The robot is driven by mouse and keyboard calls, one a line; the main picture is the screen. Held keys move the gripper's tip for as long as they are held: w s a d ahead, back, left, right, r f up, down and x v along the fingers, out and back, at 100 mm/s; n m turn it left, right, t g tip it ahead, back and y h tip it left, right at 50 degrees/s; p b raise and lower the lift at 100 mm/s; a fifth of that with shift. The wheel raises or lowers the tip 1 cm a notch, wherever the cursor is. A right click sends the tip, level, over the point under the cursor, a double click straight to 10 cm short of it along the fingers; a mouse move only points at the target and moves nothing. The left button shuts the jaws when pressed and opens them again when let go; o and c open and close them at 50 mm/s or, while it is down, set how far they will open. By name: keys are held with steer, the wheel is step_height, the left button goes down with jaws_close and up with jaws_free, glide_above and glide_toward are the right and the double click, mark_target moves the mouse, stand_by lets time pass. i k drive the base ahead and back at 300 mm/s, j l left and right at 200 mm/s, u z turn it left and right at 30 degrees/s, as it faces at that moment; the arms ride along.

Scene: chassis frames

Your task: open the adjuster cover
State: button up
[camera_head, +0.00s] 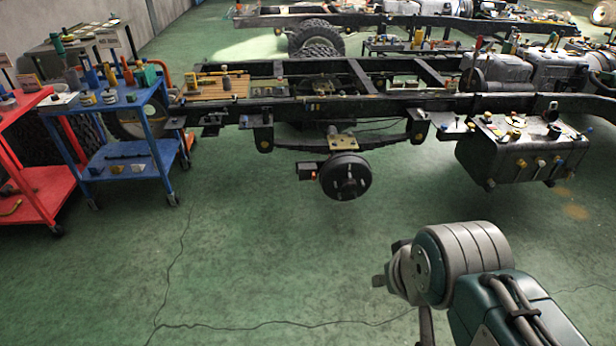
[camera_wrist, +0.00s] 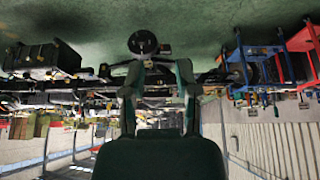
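The round black brake drum (camera_head: 346,177) hangs under the near chassis frame (camera_head: 300,108). A small dark block (camera_head: 308,173) with an orange spot sits at the drum's left side. I cannot tell for sure which part is the adjuster cover. The wrist view is upside down and shows the drum (camera_wrist: 142,42) beyond the fingers, with a small part (camera_wrist: 165,48) beside it. My gripper (camera_wrist: 160,72) is open and empty, its two fingers apart. It is well away from the drum. In the head view my arm is at lower right; its fingers do not show clearly.
A blue cart (camera_head: 120,165) and a red cart (camera_head: 38,190) with tools stand at left. A black tank (camera_head: 510,160) with small items on top hangs at right. The green floor (camera_head: 250,260) before the drum is clear.

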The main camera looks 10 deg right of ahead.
mark_target(308, 171)
steer(key=i, duration=2.65)
